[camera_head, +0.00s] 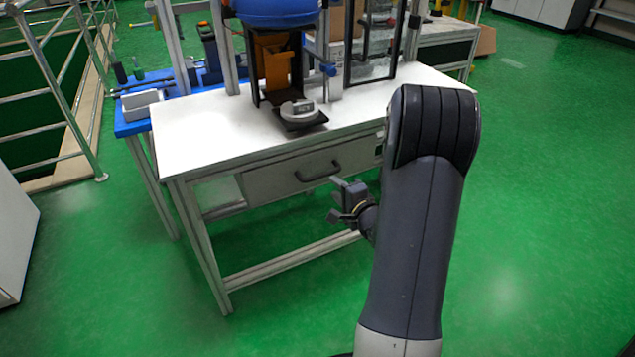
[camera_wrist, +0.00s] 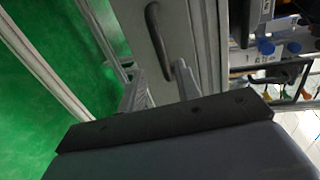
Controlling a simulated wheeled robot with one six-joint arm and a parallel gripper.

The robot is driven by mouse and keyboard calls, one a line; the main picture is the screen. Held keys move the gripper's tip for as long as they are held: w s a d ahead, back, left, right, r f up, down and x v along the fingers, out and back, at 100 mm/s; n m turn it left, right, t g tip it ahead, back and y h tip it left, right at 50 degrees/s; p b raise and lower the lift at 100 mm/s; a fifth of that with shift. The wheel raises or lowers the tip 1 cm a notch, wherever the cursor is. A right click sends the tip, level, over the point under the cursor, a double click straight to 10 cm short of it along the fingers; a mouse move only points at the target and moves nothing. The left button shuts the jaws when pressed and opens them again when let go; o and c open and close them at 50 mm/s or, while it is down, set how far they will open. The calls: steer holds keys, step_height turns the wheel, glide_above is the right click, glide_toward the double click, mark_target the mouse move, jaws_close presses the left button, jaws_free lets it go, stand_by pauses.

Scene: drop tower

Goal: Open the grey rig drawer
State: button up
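The grey rig drawer (camera_head: 285,180) sits under the white table top, its front looking flush and shut. Its dark bow handle (camera_head: 318,173) is on the front, and the handle also shows upright in the wrist view (camera_wrist: 156,38). My gripper (camera_head: 335,198) is just right of and below the handle in the head view. In the wrist view its two fingers (camera_wrist: 158,83) are apart, with nothing held. The handle's lower end appears between the fingertips, closer to the right one. I cannot tell how far in front of the handle the fingers are.
The white table (camera_head: 205,125) carries the drop tower with an orange part (camera_head: 272,62) and a blue part (camera_head: 275,10). A blue bench (camera_head: 128,122) with tools stands behind at left. Metal railings (camera_head: 60,80) are at far left. Green floor is open in front and to the right.

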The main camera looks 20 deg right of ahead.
mark_target(323, 177)
steer(key=w, duration=0.3)
steer(key=w+f+b, duration=0.1)
steer(key=w, duration=0.2)
steer(key=w+b, duration=0.1)
steer(key=w, duration=0.2)
steer(key=shift+a+f, duration=0.2)
steer(key=shift+f, duration=0.2)
jaws_close()
